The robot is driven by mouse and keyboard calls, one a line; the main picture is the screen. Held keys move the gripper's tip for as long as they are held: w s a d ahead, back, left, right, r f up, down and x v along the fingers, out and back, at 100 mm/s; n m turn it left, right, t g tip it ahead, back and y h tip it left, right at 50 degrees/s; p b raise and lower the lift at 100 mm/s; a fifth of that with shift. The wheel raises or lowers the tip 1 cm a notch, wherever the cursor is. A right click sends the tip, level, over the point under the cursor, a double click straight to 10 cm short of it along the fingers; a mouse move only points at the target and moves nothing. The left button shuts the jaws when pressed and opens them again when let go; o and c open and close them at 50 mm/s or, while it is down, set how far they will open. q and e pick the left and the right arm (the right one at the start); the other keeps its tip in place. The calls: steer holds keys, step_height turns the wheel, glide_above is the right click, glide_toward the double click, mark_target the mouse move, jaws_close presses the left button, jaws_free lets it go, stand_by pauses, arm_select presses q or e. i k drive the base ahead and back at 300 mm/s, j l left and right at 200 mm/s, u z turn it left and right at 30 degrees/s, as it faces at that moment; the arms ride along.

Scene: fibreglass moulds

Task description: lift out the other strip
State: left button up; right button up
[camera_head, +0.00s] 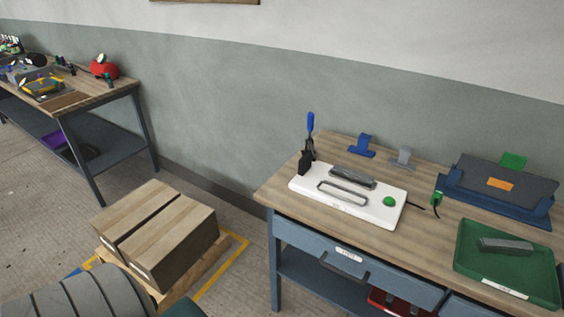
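A white mould plate (304,184) lies on the wooden workbench. Its rear slot holds a dark grey strip (352,177). The front slot (342,193) shows a grey rim around a pale inside and looks empty. Another grey strip (505,246) lies in the green tray (474,265) at the right end of the bench. Neither of my grippers is in view.
A blue-handled clamp (310,125) stands at the plate's left rear, and a green button (389,201) is at its right. Blue (362,145) and grey (403,156) holders and a blue-framed device (500,184) stand behind.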

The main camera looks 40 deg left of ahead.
mark_target(355, 176)
steer(key=u, duration=0.8)
steer(key=i+l, duration=0.15)
steer(key=l, duration=0.15)
steer(key=i+l, duration=0.15)
steer(key=l, duration=0.15)
steer(key=i+l, duration=0.1)
steer(key=l, duration=0.25)
